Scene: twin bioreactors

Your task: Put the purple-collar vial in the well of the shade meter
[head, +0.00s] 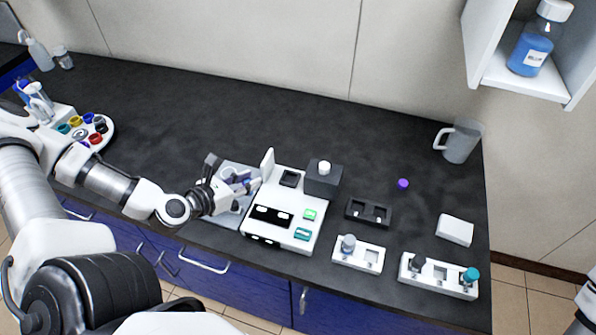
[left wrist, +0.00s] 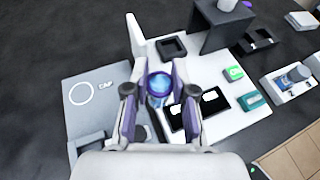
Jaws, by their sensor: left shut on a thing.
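My left gripper (head: 246,186) is shut on a small vial. The left wrist view shows the vial's round top (left wrist: 160,88), blue inside a purplish rim, between the fingertips. The fingers hide most of its side. The shade meter (head: 284,208) is a white unit with dark display windows and green buttons. A dark square recess (head: 289,178) is in its top, and it shows in the wrist view (left wrist: 173,47) just beyond the vial. The gripper is at the meter's left side, over a grey plate. My right gripper is out of the picture.
The grey plate (left wrist: 85,70) has a white circle marked "CAP". A dark block with a white knob (head: 323,182) stands at the meter's back right. A purple cap (head: 403,183) lies on the bench. Racks (head: 357,252) and a white box (head: 455,230) stand to the right.

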